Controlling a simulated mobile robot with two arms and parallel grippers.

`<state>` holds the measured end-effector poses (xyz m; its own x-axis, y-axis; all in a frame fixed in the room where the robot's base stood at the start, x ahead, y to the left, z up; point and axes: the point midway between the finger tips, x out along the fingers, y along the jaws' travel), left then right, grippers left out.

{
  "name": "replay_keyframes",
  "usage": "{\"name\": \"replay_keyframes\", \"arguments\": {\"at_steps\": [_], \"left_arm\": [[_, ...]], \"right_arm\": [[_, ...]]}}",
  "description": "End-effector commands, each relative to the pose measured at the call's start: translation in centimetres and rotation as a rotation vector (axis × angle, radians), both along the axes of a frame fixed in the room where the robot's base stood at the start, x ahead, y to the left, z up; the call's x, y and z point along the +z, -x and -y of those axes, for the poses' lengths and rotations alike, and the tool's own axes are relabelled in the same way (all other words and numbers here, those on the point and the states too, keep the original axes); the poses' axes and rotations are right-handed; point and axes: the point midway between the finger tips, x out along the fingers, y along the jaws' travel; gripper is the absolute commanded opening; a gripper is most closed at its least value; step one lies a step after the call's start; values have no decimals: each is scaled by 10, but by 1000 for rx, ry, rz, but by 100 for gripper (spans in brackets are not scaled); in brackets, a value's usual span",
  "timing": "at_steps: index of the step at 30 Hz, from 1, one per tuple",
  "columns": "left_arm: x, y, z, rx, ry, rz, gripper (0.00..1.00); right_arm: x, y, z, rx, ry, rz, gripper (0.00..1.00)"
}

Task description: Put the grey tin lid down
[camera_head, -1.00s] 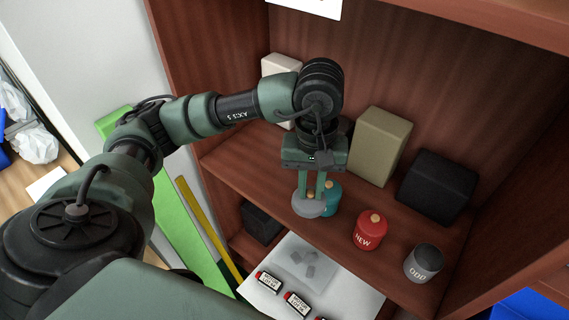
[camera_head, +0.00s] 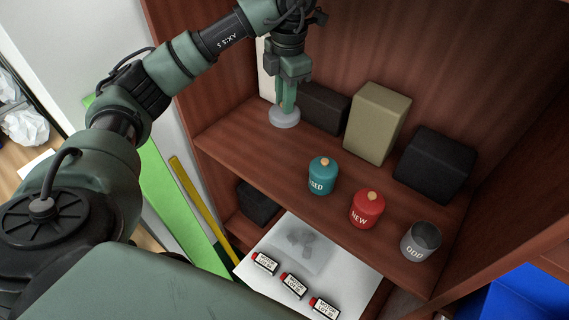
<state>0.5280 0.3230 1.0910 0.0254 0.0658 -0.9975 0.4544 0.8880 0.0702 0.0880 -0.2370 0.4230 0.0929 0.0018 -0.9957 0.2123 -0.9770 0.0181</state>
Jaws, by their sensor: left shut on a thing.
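The grey tin lid (camera_head: 284,119) is a pale grey disc under my left gripper (camera_head: 286,108), at the left part of the wooden shelf (camera_head: 240,140). My left gripper points down and is shut on the lid. I cannot tell whether the lid touches the shelf or hangs just above it. The grey tin (camera_head: 420,243), marked ODD, stands lidless and open at the right front of the shelf. My right gripper is not in view.
A teal tin (camera_head: 321,177) and a red tin (camera_head: 367,210), both lidded, stand along the shelf front. Dark boxes (camera_head: 435,164) and a beige box (camera_head: 376,123) stand behind. A white surface (camera_head: 350,272) below bears small labelled boxes. Shelf between lid and teal tin is clear.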

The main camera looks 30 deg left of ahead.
Motion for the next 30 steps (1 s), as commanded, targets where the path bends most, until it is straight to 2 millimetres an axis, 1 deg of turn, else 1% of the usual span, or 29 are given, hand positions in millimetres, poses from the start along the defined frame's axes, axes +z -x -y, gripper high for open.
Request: {"name": "replay_keyframes", "arguments": {"at_steps": [1,4,6,8,12,15,18,23,25,30], "left_arm": [[-11,1,1,5,2,-7,0],[-34,2,1,9,3,-10,0],[-52,2,0,7,2,-12,0],[-65,2,0,8,0,-11,0],[-103,2,0,7,0,-11,0],[-126,2,0,6,1,-9,0],[-142,2,0,5,1,-7,0],[-155,1,0,4,0,-4,0],[-163,1,0,5,0,-6,0],[-188,1,0,4,1,-6,0]], "right_arm": [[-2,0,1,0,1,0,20],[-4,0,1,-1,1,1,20],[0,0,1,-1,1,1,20],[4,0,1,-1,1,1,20],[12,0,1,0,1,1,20],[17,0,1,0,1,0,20],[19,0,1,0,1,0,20],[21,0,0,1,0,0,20],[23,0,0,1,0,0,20],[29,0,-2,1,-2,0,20]]}}
